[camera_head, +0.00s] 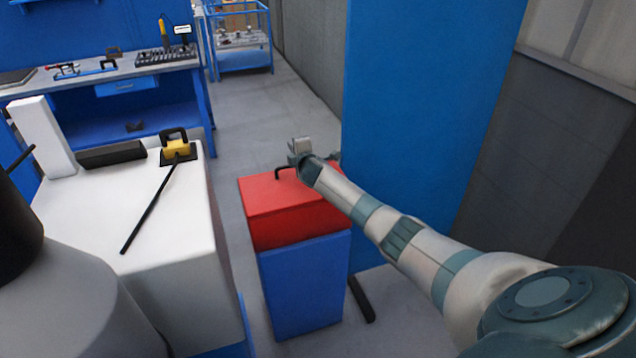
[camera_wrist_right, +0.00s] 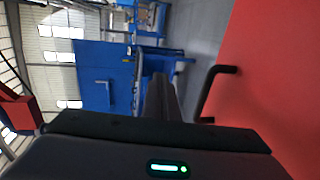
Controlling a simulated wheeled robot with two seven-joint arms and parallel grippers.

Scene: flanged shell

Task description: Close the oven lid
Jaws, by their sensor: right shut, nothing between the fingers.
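The oven is a blue box (camera_head: 305,285) with a red lid (camera_head: 285,200) on top, in the middle of the head view. The lid appears to lie down flat on the blue base, with no gap that I can see. A black bar handle (camera_head: 285,171) stands on the lid's far part. My right gripper (camera_head: 300,147) is shut and empty, just above and beside the handle, and partly hides the lid's far edge. In the right wrist view the shut fingers (camera_wrist_right: 160,100) are beside the black handle (camera_wrist_right: 210,92) and the red lid (camera_wrist_right: 270,80). My left gripper is out of view.
A white-topped table (camera_head: 175,220) with a yellow and black clamp (camera_head: 176,150) stands left of the oven. A tall blue panel (camera_head: 425,110) rises close behind and right of it. A blue workbench (camera_head: 120,65) is at the back left. Grey floor lies open behind the oven.

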